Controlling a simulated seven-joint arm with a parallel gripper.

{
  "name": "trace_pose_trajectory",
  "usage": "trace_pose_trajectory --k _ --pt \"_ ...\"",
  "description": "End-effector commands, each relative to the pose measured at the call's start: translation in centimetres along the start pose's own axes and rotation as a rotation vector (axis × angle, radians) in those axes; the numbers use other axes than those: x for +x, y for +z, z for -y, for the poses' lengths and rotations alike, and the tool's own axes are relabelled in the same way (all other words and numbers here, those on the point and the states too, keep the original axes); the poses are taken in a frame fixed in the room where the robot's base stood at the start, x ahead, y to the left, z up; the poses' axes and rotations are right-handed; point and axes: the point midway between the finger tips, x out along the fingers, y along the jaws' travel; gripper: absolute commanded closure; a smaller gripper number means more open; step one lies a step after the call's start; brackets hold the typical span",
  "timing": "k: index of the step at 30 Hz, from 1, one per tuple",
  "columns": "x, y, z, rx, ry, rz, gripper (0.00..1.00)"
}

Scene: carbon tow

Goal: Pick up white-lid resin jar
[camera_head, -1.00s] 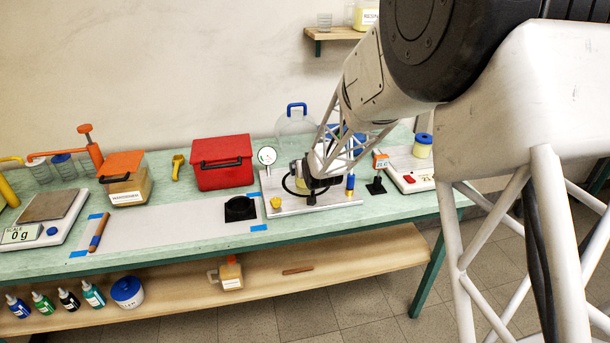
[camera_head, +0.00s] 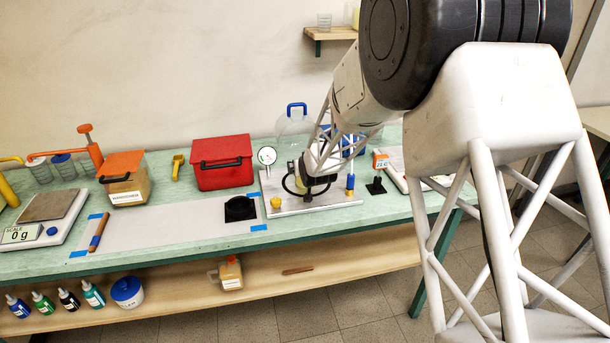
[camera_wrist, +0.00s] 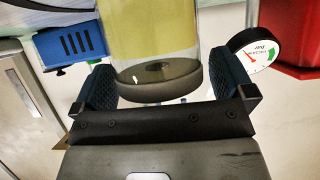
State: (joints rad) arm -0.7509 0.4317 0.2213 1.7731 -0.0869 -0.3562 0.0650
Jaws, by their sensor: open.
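My gripper (camera_wrist: 165,90) is open in the wrist view, one dark padded finger at each side. Between and beyond the fingers is a cylinder with yellow contents (camera_wrist: 155,35) and a grey disc at its near end. Gaps show on both sides, so the fingers do not appear to grip it. In the head view my gripper (camera_head: 312,186) is low over the metal plate (camera_head: 335,199), its fingertips hard to make out. A pale yellow piece of a container (camera_head: 293,168) shows beside it, mostly hidden by my arm. I cannot make out a white lid.
The gauge (camera_head: 267,156) stands close left of my gripper; it also shows in the wrist view (camera_wrist: 255,52). The red toolbox (camera_head: 221,162) is further left. A yellow knob (camera_head: 276,203) and a blue-topped post (camera_head: 350,184) flank my gripper. The pale strip left of the black pad is mostly clear.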

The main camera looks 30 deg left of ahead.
Motion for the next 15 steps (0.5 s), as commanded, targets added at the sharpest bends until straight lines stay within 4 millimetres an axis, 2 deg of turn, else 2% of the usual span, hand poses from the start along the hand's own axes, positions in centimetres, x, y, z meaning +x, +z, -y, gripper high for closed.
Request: trace_pose_trajectory --k 9,15 --pt "-0.02 0.0 0.0 0.0 0.0 0.0 0.0" --pt "-0.02 0.01 0.0 0.0 0.0 0.0 0.31"
